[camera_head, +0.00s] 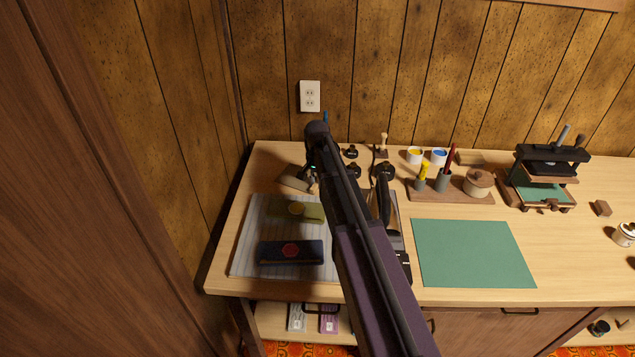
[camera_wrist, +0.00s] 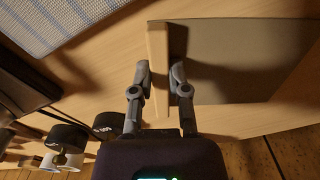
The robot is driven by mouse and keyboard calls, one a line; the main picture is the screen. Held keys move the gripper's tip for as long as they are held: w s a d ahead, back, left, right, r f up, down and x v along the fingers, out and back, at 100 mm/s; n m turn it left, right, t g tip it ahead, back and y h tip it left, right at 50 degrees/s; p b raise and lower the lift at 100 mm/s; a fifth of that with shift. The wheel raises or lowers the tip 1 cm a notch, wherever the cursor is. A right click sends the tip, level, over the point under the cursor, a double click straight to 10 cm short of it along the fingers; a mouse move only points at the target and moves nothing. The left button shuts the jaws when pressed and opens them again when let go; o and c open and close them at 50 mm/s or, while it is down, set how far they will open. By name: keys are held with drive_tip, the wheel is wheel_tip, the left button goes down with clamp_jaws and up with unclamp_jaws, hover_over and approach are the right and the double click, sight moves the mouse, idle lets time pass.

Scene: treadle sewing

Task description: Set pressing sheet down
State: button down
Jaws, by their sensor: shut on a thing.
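The pressing sheet (camera_wrist: 245,60) is a flat grey-brown panel with a pale wooden strip along one edge, on the right of the wrist view. My gripper (camera_wrist: 160,70) is shut on that wooden strip, with one finger on each side. In the head view, part of the sheet (camera_head: 296,178) shows at the back left of the table, left of my gripper (camera_head: 312,183). My arm hides much of the gripper. I cannot tell whether the sheet touches the tabletop.
A striped cloth (camera_head: 245,245) with an olive pad (camera_head: 297,210) and a dark pad (camera_head: 290,253) lies in front. Dark-knobbed tools (camera_head: 354,170) stand right of the gripper. A green mat (camera_head: 473,253), a wooden tool rack (camera_head: 450,190) and a press (camera_head: 547,175) are farther right.

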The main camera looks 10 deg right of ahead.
drive_tip(key=shift+f, duration=0.2)
drive_tip(key=c, duration=0.6)
unclamp_jaws()
drive_tip(key=shift+r, duration=0.2)
wheel_tip(320, 180, up, 12)
drive_tip(key=p, duration=1.2)
drive_tip(key=s+a+n, duration=0.1)
drive_tip(key=s+n, duration=0.1)
drive_tip(key=s, duration=0.6)
drive_tip(key=s+a+n, duration=0.1)
drive_tip(key=s+n, duration=0.2)
drive_tip(key=s, duration=0.4)
drive_tip(key=s+a+n, duration=0.2)
drive_tip(key=s+n, duration=0.1)
drive_tip(key=s, duration=0.5)
drive_tip(key=shift+s, duration=0.35)
